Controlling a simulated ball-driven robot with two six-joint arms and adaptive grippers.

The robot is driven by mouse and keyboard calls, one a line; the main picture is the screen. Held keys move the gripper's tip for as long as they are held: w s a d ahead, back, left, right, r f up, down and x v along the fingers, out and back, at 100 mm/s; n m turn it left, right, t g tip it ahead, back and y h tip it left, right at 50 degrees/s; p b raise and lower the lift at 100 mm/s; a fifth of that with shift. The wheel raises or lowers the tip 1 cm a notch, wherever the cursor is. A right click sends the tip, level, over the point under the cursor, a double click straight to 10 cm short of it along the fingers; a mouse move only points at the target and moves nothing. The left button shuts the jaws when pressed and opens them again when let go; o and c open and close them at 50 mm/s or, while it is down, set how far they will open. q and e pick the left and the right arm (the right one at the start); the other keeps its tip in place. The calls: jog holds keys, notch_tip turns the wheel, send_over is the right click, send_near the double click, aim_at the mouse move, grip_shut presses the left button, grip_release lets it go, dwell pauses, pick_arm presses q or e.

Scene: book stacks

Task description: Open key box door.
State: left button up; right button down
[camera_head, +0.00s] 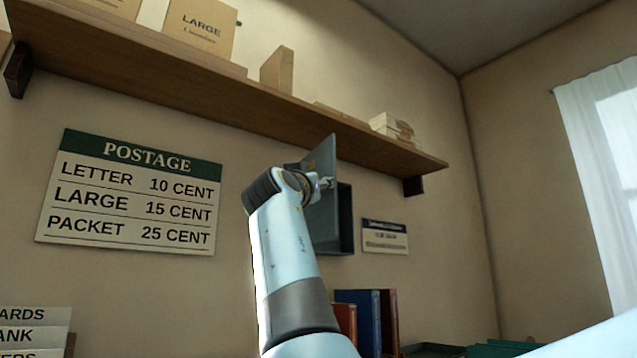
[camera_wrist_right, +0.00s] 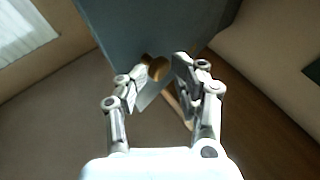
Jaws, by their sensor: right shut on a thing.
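The grey key box (camera_head: 346,222) hangs on the wall below the shelf. Its door (camera_head: 322,212) stands swung out from the box, seen at a steep angle in the head view. In the right wrist view the door (camera_wrist_right: 150,25) is a dark grey panel with a brass knob (camera_wrist_right: 155,67). My right gripper (camera_wrist_right: 160,82) is shut on this knob, with one finger on each side. In the head view my right gripper (camera_head: 325,183) is small, at the door and partly hidden by my wrist. My left gripper is not in view.
A wooden shelf (camera_head: 230,92) with boxes and packets runs just above the key box. A postage sign (camera_head: 130,192) is on the wall to the left, and a small notice (camera_head: 385,236) to the right. Upright books (camera_head: 366,315) stand below. A curtain (camera_head: 605,150) hangs far right.

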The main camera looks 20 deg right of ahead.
jog(key=c, duration=1.3)
grip_release()
jog(key=shift+w+a+r, duration=0.1)
jog(key=shift+w+a, duration=0.1)
jog(key=shift+a, duration=0.05)
jog(key=shift+c, duration=0.2)
jog(key=shift+o, duration=1.2)
jog(key=shift+w+a+f, duration=0.15)
jog(key=shift+w+f, duration=0.05)
jog(key=shift+w, duration=0.15)
jog(key=shift+f, duration=0.15)
jog(key=shift+f, duration=0.15)
notch_tip(320, 180, up, 10)
jog(key=shift+r, duration=0.25)
jog(key=shift+s+f, duration=0.1)
